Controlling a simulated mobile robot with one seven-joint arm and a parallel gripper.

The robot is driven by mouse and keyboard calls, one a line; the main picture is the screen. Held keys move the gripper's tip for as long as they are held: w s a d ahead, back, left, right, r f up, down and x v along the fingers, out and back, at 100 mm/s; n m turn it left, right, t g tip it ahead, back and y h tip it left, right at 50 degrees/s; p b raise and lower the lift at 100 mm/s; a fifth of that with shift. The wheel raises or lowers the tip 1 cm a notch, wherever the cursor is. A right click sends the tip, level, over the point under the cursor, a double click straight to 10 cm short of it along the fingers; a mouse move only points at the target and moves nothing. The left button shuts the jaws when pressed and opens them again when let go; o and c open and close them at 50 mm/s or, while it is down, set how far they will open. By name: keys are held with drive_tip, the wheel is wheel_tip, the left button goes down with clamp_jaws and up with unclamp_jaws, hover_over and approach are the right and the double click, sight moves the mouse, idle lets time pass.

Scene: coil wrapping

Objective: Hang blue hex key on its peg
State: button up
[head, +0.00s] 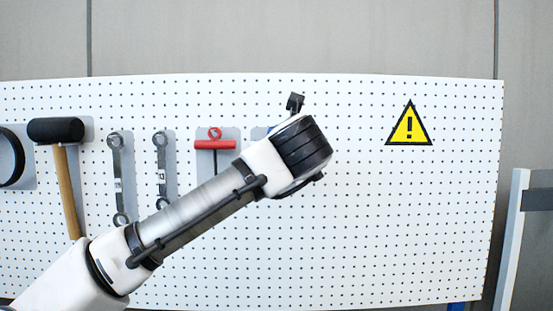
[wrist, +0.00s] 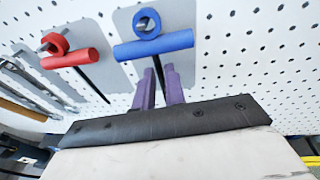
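The blue hex key has a T-shaped handle (wrist: 155,46) with a ring above it. In the wrist view it is at the grey backing plate on the pegboard. A pale peg end shows inside the ring, and the ring appears to be around it. Its dark shaft runs down between the two purple fingers of my gripper (wrist: 159,85). The fingers are a small gap apart; whether they press on the shaft is unclear.
A red hex key (head: 214,144) hangs to the left. Further left hang two wrenches (head: 117,175) and a hammer (head: 56,131). A yellow warning sign (head: 409,127) is at the right of the pegboard (head: 420,220). The board between my wrist and the sign is bare.

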drive_tip(key=o, duration=0.4)
drive_tip(key=b+v, duration=0.4)
drive_tip(key=v, duration=1)
